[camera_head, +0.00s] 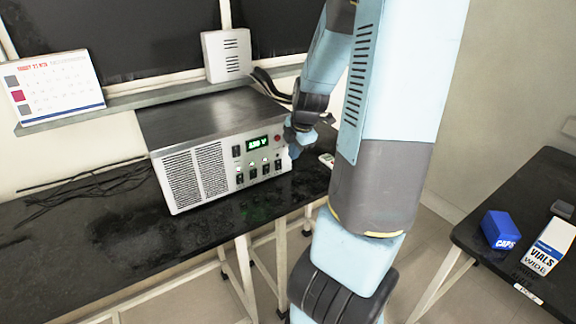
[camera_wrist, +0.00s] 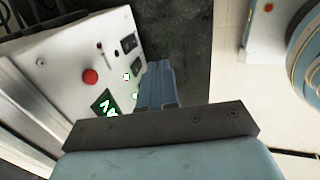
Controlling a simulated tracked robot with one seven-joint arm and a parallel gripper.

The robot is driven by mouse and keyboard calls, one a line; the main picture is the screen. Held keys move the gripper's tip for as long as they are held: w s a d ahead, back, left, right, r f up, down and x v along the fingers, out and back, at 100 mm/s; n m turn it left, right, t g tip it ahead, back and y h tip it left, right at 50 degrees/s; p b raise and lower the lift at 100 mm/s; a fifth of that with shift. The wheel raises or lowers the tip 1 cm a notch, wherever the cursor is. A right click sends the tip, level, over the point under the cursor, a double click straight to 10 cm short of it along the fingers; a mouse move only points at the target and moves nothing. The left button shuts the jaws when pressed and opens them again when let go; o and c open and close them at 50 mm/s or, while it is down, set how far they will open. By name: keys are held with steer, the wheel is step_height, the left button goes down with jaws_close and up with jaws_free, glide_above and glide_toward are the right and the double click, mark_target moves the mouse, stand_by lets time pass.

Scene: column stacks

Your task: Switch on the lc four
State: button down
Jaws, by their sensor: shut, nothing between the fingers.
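A metal instrument box with a dark top (camera_head: 215,118) and a pale front panel stands on the black bench. Its panel (camera_wrist: 70,45) also fills the left of the wrist view. A lit green display (camera_head: 258,143) sits above a row of several small dark switches (camera_head: 253,173). I cannot read their labels, so I cannot tell which is lc four. My gripper (camera_head: 294,146) is at the panel's right end. In the wrist view my shut, empty fingers (camera_wrist: 158,68) are beside the panel, near a dark switch (camera_wrist: 128,43). I cannot tell whether they touch it.
A red button (camera_wrist: 90,76) is on the panel near the display. Loose black cables (camera_head: 85,182) lie on the bench to the left. A calendar (camera_head: 52,88) stands on the ledge behind. A second bench at right holds a blue caps box (camera_head: 500,230) and a vials box (camera_head: 549,247).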

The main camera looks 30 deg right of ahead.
mark_target(279, 165)
steer(key=shift+x, duration=5.15)
steer(key=shift+w+d+f, duration=0.1)
steer(key=shift+w+f, duration=0.05)
steer(key=shift+w, duration=1.8)
steer(key=shift+w+f, duration=0.2)
steer(key=shift+f, duration=0.05)
steer(key=shift+w, duration=0.15)
